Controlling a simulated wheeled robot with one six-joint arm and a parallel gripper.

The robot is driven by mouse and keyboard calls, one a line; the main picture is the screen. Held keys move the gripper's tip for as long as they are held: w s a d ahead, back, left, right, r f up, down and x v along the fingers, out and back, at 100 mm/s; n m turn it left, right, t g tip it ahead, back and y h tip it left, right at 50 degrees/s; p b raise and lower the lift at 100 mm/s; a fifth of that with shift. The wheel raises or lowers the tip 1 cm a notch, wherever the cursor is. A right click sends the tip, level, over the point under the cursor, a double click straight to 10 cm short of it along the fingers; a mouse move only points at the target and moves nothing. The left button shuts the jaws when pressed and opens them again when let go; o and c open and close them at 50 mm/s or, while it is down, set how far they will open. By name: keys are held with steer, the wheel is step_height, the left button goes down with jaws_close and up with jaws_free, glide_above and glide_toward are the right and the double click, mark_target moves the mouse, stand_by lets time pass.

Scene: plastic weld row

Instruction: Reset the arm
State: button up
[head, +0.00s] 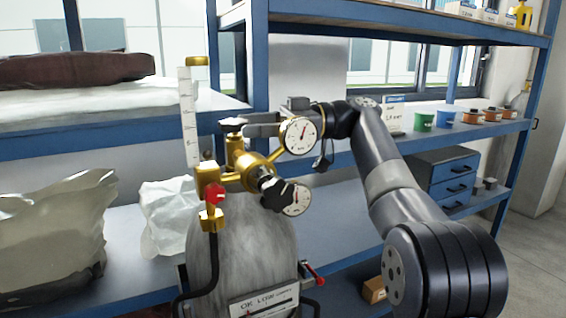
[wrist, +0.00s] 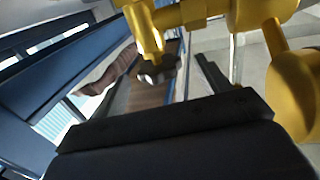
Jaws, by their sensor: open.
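My arm (head: 390,170) reaches up from the lower right and bends left at the wrist. My gripper (head: 238,125) is open beside the top of the brass regulator (head: 240,162) on a grey gas cylinder (head: 240,250). A dial gauge (head: 301,135) partly hides the gripper. In the wrist view, dark gripper parts (wrist: 165,118) fill the lower middle, with brass fittings (wrist: 195,15) and a dark knob (wrist: 157,72) just beyond. Nothing shows held between the jaws. I cannot tell whether the gripper touches the regulator.
A second gauge (head: 294,199), a black knob (head: 275,190), a red knob (head: 214,194) and an upright flow tube (head: 189,120) crowd around the gripper. Blue shelving (head: 400,150) stands behind, with tubs (head: 424,121) and a drawer unit (head: 445,178). Plastic bags (head: 50,240) lie left.

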mark_target(223, 121)
steer(key=p+x, duration=0.1)
steer(key=x, duration=0.5)
steer(key=shift+r+p, duration=0.2)
steer(key=shift+p, duration=0.2)
steer(key=shift+w+d+n+g+p, duration=0.1)
steer(key=shift+n+g+p, duration=0.5)
steer(key=shift+g+p, duration=0.35)
steer(key=b+v, duration=0.1)
steer(key=v, duration=1)
steer(key=a+r+t, duration=0.1)
steer(key=a, duration=0.1)
steer(key=a+r+m+t+b, duration=0.1)
steer(key=a+r, duration=0.1)
steer(key=s+a+r+m+t+b, duration=0.1)
steer(key=a+r, duration=0.1)
steer(key=shift+s+a+t, duration=0.15)
steer(key=shift+a+t, duration=0.1)
steer(key=shift+a, duration=0.1)
steer(key=a+r+t, duration=0.1)
steer(key=s+a+r+m+t+b, duration=0.1)
steer(key=r, duration=0.1)
steer(key=s+a+r+m+t+b, duration=0.1)
steer(key=r, duration=0.1)
steer(key=shift+s+a+r+y, duration=0.1)
steer(key=shift+a+y, duration=0.2)
steer(key=shift+a, duration=0.05)
steer(key=shift+f+b, duration=1.3)
steer(key=shift+f, duration=3.4)
